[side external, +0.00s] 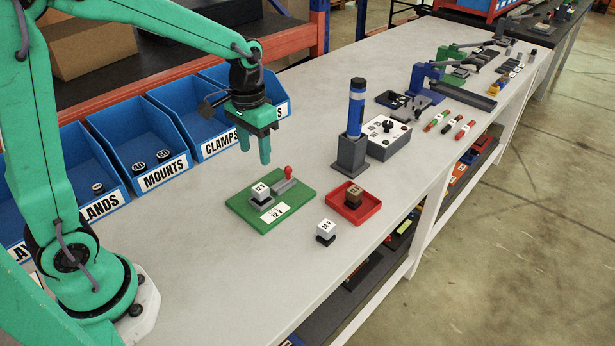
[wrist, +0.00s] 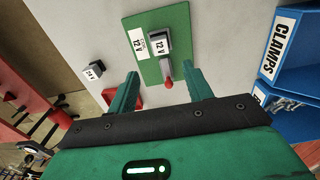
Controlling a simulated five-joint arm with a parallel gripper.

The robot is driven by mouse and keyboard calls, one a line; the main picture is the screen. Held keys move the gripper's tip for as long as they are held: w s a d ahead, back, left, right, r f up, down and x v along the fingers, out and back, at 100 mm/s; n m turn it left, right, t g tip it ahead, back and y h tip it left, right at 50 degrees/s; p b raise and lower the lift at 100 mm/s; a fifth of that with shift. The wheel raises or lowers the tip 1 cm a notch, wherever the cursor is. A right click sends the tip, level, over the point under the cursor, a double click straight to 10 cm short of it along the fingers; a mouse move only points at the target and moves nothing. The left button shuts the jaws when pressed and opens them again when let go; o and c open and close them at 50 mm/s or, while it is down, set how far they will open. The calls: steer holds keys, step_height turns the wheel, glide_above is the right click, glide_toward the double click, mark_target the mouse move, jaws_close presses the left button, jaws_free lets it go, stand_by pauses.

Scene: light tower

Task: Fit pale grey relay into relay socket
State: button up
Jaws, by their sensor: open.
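A pale grey relay marked 12 V (side external: 261,191) stands on the grey relay socket (side external: 262,205) on a green board (side external: 247,213); I cannot tell how deep it sits. It also shows in the wrist view (wrist: 157,45). A red-knobbed lever (side external: 288,172) is beside it. A second pale grey relay marked 24 V (side external: 326,228), with a dark base, stands loose on the bench, and also shows in the wrist view (wrist: 95,70). My gripper (side external: 254,158) is open and empty, above and behind the board, apart from both relays.
A red tray (side external: 373,208) holding a brown relay (side external: 353,193) is right of the board. A blue light tower (side external: 356,105) on a dark base and a grey control box (side external: 389,143) stand behind it. Blue bins (side external: 155,150) line the left edge. The front bench is clear.

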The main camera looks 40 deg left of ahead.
steer(key=s+r+t, duration=0.2)
steer(key=s+r, duration=0.2)
steer(key=s, duration=0.4)
steer(key=s+d+r+t, duration=0.1)
steer(key=s+r+t, duration=0.2)
steer(key=s+r, duration=0.2)
steer(key=s, duration=0.2)
steer(key=shift+s+r+t, duration=0.3)
steer(key=shift+s, duration=0.1)
